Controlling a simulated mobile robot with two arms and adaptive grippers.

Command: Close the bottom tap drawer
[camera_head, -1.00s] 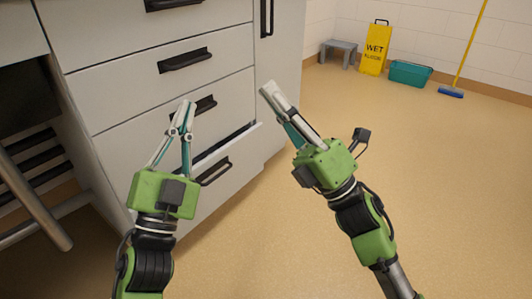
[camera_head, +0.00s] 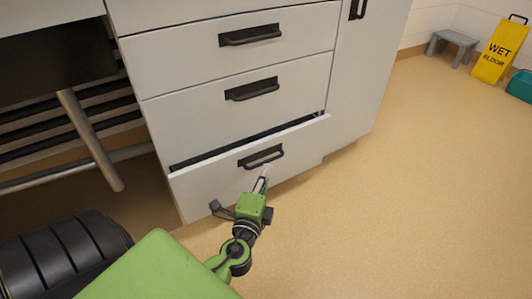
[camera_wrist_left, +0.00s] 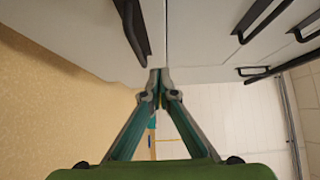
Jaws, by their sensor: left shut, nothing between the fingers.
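The bottom drawer (camera_head: 205,181) of the white cabinet stands partly open, with a dark gap along its top edge. Its black bar handle (camera_head: 262,158) is on the front; in the left wrist view a dark handle (camera_wrist_left: 132,30) shows at upper left, close to the fingertips. My left gripper (camera_head: 265,170) is shut and empty, its tips just below the handle, at or very near the drawer front. Whether they touch it I cannot tell. The shut fingers also show in the left wrist view (camera_wrist_left: 158,74). My right gripper is not in view.
Two shut drawers with black handles, the middle one (camera_head: 210,110) and an upper one (camera_head: 200,52), lie above. A metal-legged bench (camera_head: 92,140) stands left. The floor (camera_head: 400,200) to the right is clear up to a grey stool (camera_head: 455,42) and a yellow wet-floor sign (camera_head: 500,50).

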